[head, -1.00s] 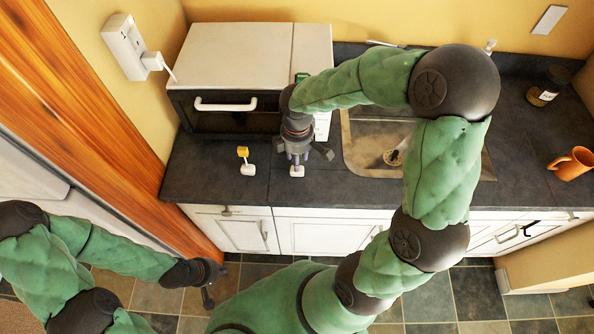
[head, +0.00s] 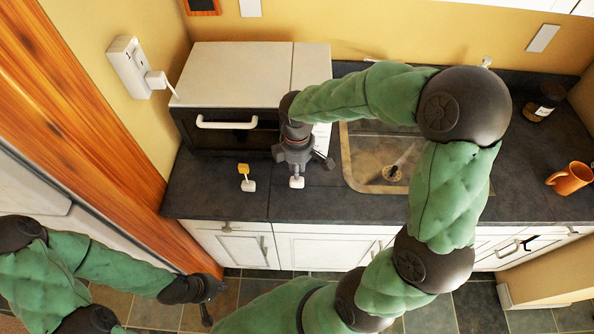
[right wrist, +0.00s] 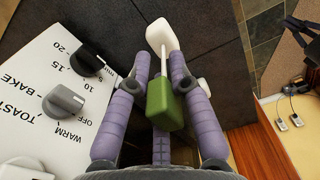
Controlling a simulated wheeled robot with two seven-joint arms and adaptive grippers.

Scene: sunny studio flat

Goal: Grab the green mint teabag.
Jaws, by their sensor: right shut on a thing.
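The green mint teabag shows in the right wrist view as a green tag (right wrist: 160,101) on a thin stem with a white bag (right wrist: 160,35) at its end. My right gripper (right wrist: 161,64) is shut on it, its purple fingers on either side. In the head view the white bag (head: 297,182) shows just below my right gripper (head: 296,172), in front of the toaster oven; the green tag is hidden there. I cannot tell whether the bag still touches the counter. My left gripper (head: 207,306) hangs low at the left, away from the counter; its jaws are unclear.
The toaster oven (head: 235,75) is behind my right gripper. The sink (head: 378,180) lies to the right, with an orange mug (head: 569,179) and a jar (head: 543,103) beyond.

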